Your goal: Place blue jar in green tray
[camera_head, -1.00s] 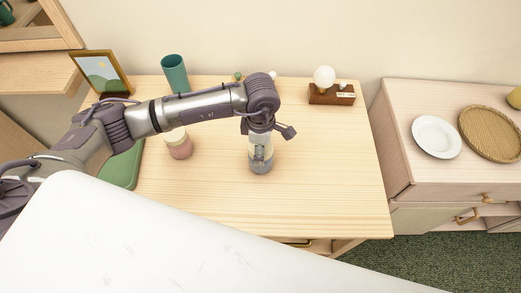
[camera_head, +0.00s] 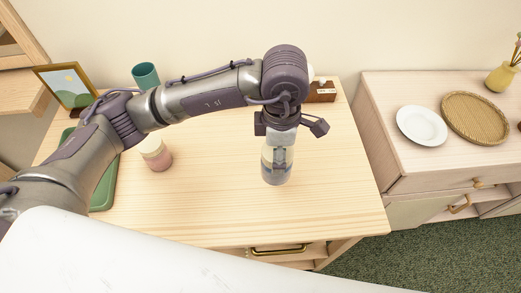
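The blue jar (camera_head: 276,176), a clear jar with blue-grey contents, is upright over the right half of the wooden table. My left gripper (camera_head: 280,150) points down at its top, with its fingers closed around the upper part. The fingers and wrist hide the jar's top. Whether its base touches the table is hard to tell. The green tray (camera_head: 103,193) lies at the table's left side, partly hidden behind my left arm. My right gripper is not in view.
A pink jar (camera_head: 157,157) with a pale lid stands between tray and blue jar. A teal cup (camera_head: 146,75), a picture frame (camera_head: 68,87) and a wooden block (camera_head: 322,92) stand at the back. The table front is clear. A cabinet with a white plate (camera_head: 422,125) stands right.

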